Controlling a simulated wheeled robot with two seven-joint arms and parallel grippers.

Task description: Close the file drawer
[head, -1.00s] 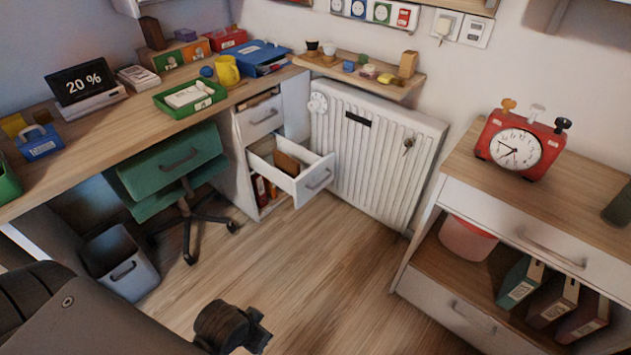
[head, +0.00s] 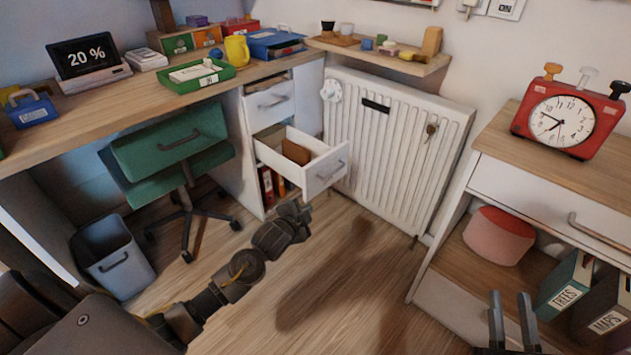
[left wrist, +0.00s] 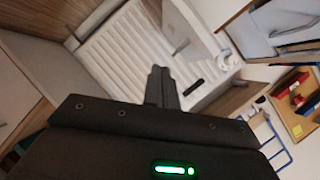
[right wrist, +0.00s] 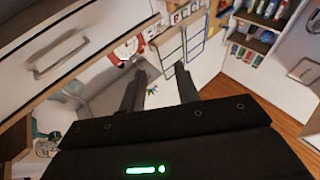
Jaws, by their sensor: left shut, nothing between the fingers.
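The file drawer (head: 327,172) is the white drawer under the desk's right end. It is pulled out, with a brown folder (head: 295,152) inside and a grey bar handle on its front. My left gripper (head: 303,208) is shut and empty, just below and in front of the drawer front in the head view; I cannot tell whether it touches. Its closed fingers also show in the left wrist view (left wrist: 161,84), with the white radiator behind. My right gripper (head: 513,305) is open and empty, low in front of the right-hand cabinet; its parted fingers show in the right wrist view (right wrist: 160,90).
The radiator (head: 400,150) is close on the right. A green chair (head: 170,150) and a bin (head: 115,258) stand left. The cabinet (head: 540,170) is at right; floor between is clear.

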